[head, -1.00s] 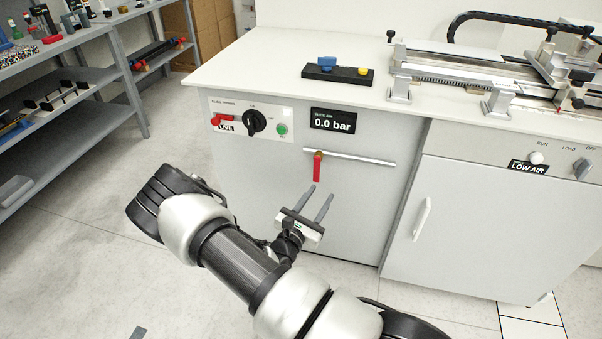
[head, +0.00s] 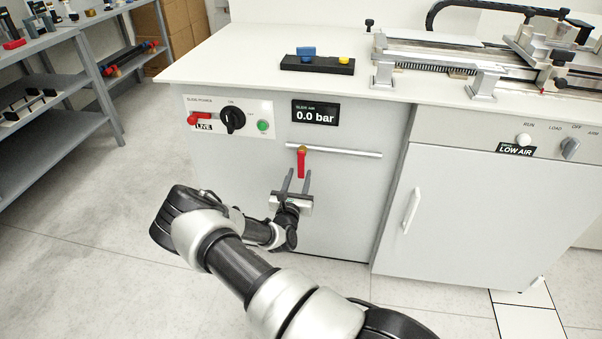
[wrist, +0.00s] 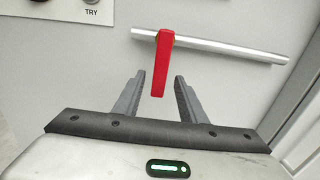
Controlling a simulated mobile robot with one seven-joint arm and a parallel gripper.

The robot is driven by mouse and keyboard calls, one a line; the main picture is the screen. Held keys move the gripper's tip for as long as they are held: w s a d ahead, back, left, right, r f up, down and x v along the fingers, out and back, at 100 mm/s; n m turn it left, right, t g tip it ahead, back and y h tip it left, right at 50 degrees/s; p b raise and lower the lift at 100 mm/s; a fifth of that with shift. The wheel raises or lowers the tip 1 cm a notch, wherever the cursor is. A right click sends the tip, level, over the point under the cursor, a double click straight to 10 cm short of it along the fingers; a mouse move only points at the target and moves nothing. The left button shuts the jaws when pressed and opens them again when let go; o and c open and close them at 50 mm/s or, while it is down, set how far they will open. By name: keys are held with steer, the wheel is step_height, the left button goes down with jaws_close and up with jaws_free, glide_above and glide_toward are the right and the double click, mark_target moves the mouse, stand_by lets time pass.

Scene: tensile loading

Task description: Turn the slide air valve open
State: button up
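The slide air valve has a red lever (head: 301,164) that hangs straight down from a brass-coloured pivot on a horizontal silver pipe (head: 345,152) on the cabinet front. The display (head: 315,112) above it reads "SLIDE AIR 0.0 bar". My gripper (head: 296,178) is open and empty just below and in front of the lever, fingers pointing at the cabinet. In the wrist view the red lever (wrist: 162,66) appears between the two open fingers (wrist: 158,90), with its lower end near the level of the fingertips. I cannot tell the remaining depth; no contact shows.
Left of the valve is a panel with a black rotary knob (head: 232,120), a red lockout piece (head: 199,117) and a green button (head: 263,126). A cabinet handle (head: 412,210) sticks out at right. The worktop (head: 240,55) overhangs above. Floor before the cabinet is clear.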

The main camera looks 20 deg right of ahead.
mark_target(301, 170)
steer(key=shift+b+x, duration=0.4)
steer(key=shift+x, duration=1.7)
jaws_close()
